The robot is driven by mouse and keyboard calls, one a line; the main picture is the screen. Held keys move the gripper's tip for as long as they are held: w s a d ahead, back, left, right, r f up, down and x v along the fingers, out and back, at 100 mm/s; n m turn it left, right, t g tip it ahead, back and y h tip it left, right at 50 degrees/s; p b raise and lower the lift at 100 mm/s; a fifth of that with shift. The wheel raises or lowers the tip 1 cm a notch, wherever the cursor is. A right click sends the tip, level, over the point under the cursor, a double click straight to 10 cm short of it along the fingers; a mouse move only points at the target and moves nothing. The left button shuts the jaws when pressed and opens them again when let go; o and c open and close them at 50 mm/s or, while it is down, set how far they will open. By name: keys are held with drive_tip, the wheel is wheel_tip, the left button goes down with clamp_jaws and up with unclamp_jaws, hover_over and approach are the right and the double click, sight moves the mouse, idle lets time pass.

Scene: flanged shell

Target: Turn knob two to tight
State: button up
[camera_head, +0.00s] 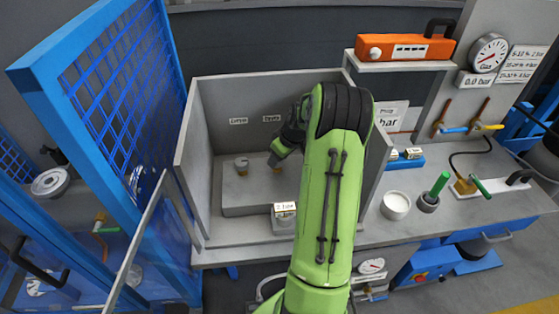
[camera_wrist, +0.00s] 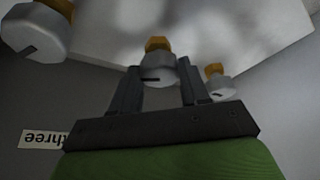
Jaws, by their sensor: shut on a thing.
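Inside the open-topped grey box, a grey block (camera_head: 238,199) carries knobs with grey caps and brass-coloured bases. In the wrist view, my gripper (camera_wrist: 158,82) is shut on the middle knob (camera_wrist: 157,68), one finger on each side. Its cap has a dark slot mark. A second knob (camera_wrist: 33,33) is at upper left, and a third knob (camera_wrist: 219,84) is just right of the right finger. In the head view, my gripper (camera_head: 277,160) reaches down onto the block, right of the left knob (camera_head: 241,166); my arm covers what lies farther right.
Small labels (camera_head: 238,121) are on the box's back wall; one label (camera_wrist: 41,139) reads "three", upside down, in the wrist view. A small labelled block (camera_head: 284,213) stands at the box front. Box walls (camera_head: 190,165) flank my arm. A white cup (camera_head: 396,205) stands outside right.

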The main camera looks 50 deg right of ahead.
drive_tip(key=m+h+b, duration=0.1)
drive_tip(key=m, duration=0.1)
drive_tip(key=m+b, duration=0.1)
drive_tip(key=m, duration=0.2)
drive_tip(key=shift+a+h, duration=0.2)
drive_tip(key=shift+h, duration=0.2)
idle(0.4)
drive_tip(key=o, duration=1.1)
drive_tip(key=shift+c, duration=0.2)
drive_tip(key=p+v, duration=0.2)
drive_tip(key=v, duration=1.3)
drive_tip(key=shift+a+r, duration=0.2)
drive_tip(key=shift+r, duration=0.25)
drive_tip(key=shift+w, duration=0.15)
